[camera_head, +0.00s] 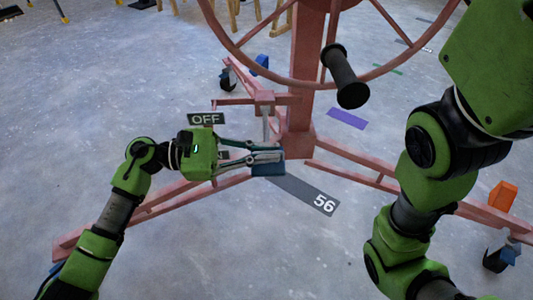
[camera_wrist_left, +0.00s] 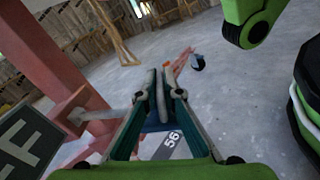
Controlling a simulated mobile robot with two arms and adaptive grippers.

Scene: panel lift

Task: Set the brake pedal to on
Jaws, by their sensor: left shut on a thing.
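The brake pedal (camera_head: 268,168) is a blue plate low in front of the lift's red column, at the end of a grey rod. In the left wrist view a blue part of it (camera_wrist_left: 157,127) shows behind my fingers. My left gripper (camera_head: 272,156) reaches in from the left and is shut on the pedal, its fingers covering much of the plate. The dark OFF label (camera_head: 206,118) is up and left of the gripper. Its edge also shows in the left wrist view (camera_wrist_left: 27,145). My right arm stands at the right; its gripper is out of view.
The red column (camera_head: 303,85) rises behind the pedal, with a large wheel (camera_head: 243,57) and black handle (camera_head: 346,80) above. Red base legs (camera_head: 365,177) spread along the floor. An orange block (camera_head: 502,196) sits at the right. Floor in front is clear.

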